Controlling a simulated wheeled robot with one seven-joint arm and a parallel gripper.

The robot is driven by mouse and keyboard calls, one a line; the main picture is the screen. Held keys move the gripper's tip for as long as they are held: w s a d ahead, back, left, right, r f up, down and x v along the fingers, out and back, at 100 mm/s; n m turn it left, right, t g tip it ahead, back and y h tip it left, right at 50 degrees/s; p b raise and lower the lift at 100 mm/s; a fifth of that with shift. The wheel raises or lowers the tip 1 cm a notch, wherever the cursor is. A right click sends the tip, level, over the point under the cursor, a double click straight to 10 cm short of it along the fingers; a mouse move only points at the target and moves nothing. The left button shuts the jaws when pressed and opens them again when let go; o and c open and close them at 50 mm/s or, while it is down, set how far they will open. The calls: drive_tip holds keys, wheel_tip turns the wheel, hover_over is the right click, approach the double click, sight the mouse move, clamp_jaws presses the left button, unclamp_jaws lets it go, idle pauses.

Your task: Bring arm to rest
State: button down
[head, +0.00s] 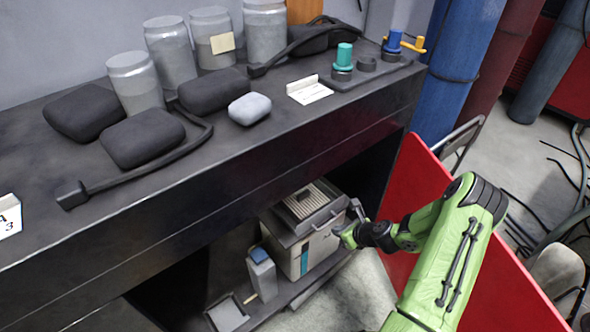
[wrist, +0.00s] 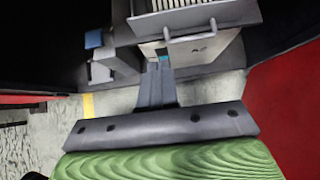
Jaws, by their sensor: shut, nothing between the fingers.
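My gripper (head: 348,228) is at the end of my green arm, low at the front of the dark bench in the head view. It is beside a beige and grey box-shaped unit (head: 304,236) with a ribbed top, which stands under the bench. In the wrist view, my gripper's fingers (wrist: 154,78) are together and empty. They point toward the front of the unit (wrist: 205,50), below its handle. I cannot tell whether they touch it.
The bench top (head: 235,150) bears dark pads, metal jars, and teal and blue knobs. A small grey box with a blue top (head: 261,274) stands left of the unit. A red panel (head: 408,195) is close behind my arm. Blue and dark red cylinders stand at the right.

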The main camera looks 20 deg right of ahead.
drive_tip(key=s+a+r+n+g+h+p, duration=0.1)
drive_tip(key=s+a+r+n, duration=0.15)
drive_tip(key=r+n, duration=0.5)
drive_tip(key=s+a+r+n+g+p, duration=0.15)
drive_tip(key=a+r+n, duration=0.3)
drive_tip(key=r, duration=0.65)
drive_tip(key=s+a+r+n+g+h+p, duration=0.1)
drive_tip(key=s+a+r+n, duration=0.15)
drive_tip(key=r+n, duration=0.55)
drive_tip(key=s+a+r+n+p, duration=0.1)
drive_tip(key=s+a+r+n, duration=0.2)
drive_tip(key=s+r+n, duration=0.3)
drive_tip(key=s+a+r+n+h+p, duration=0.1)
drive_tip(key=s+a+r+n, duration=0.2)
drive_tip(key=s, duration=0.9)
wheel_tip(320, 180, up, 5)
drive_tip(key=n, duration=0.3)
drive_tip(key=shift+s+t, duration=0.35)
drive_tip(key=shift+s, duration=0.05)
drive_tip(key=shift+r, duration=0.1)
